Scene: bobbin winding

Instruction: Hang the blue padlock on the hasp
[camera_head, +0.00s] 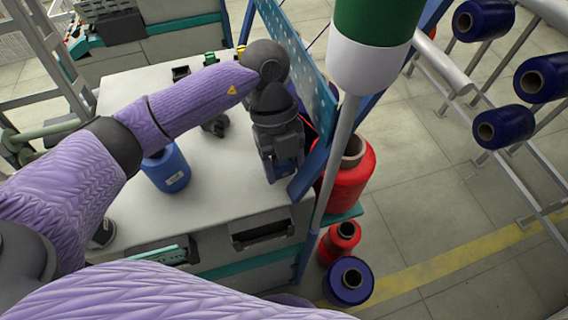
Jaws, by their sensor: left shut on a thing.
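My left gripper (280,168) is dark and hangs down at the right end of the white worktop, beside the blue frame. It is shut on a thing. A small dull-blue block (289,147) shows between its dark parts and appears to be the blue padlock; its shackle cannot be made out. The hasp cannot be made out in this view; the arm and gripper cover part of the frame. My right gripper is not in view.
A blue pegboard (300,62) rises behind the gripper. A blue container (166,168) stands on the white worktop (225,195). A post with a green-and-white cylinder (370,62) stands close on the right. Red spools (347,180) and a blue spool (350,281) stand beyond the bench edge.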

